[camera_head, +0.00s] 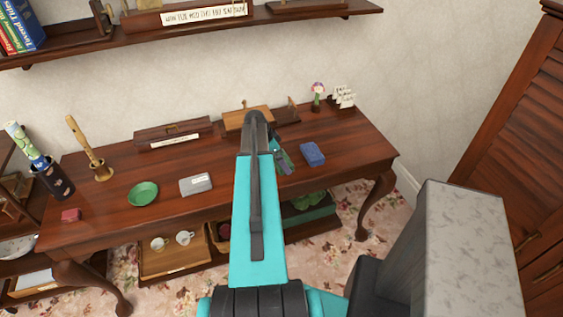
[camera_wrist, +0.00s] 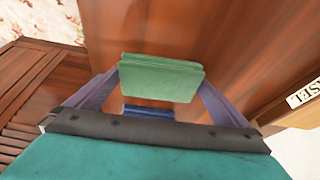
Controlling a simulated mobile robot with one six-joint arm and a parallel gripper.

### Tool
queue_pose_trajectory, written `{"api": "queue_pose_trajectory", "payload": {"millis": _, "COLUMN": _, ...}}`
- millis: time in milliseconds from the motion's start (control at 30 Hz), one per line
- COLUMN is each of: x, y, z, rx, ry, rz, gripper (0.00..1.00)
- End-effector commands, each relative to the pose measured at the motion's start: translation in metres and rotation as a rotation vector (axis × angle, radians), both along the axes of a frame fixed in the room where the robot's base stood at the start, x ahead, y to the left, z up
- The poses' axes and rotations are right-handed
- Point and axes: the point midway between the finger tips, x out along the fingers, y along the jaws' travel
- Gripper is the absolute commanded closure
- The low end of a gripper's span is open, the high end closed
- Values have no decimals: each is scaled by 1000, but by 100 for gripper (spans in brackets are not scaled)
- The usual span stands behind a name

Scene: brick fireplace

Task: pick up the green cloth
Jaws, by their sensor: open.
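The green cloth (camera_wrist: 160,78) looks like a folded block in the wrist view, lying between the tips of my open gripper (camera_wrist: 160,84). The finger on each side is close to its edges; I cannot tell whether they touch. In the head view, my gripper (camera_head: 281,158) is low over the right half of the wooden table (camera_head: 230,170). The green cloth (camera_head: 287,156) shows only as a small patch there, mostly hidden by my arm and gripper.
A blue folded block (camera_head: 312,154) lies just right of my gripper; a blue strip (camera_wrist: 147,112) shows below the green cloth in the wrist view. A wooden easel (camera_head: 247,118) stands behind.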

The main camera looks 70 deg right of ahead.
Motion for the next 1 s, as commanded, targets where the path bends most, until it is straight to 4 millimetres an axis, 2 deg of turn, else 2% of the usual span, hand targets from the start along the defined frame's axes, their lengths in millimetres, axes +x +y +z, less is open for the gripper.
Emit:
{"api": "queue_pose_trajectory", "payload": {"millis": 167, "x": 0, "y": 0, "z": 0, "rx": 0, "ry": 0, "rz": 0, "gripper": 0}}
{"api": "queue_pose_trajectory", "payload": {"millis": 367, "x": 1, "y": 0, "z": 0, "rx": 0, "ry": 0, "rz": 1, "gripper": 29}}
{"api": "queue_pose_trajectory", "payload": {"millis": 767, "x": 1, "y": 0, "z": 2, "rx": 0, "ry": 0, "rz": 1, "gripper": 29}}
{"api": "queue_pose_trajectory", "payload": {"millis": 1000, "x": 1, "y": 0, "z": 13, "rx": -1, "ry": 0, "rz": 0, "gripper": 29}}
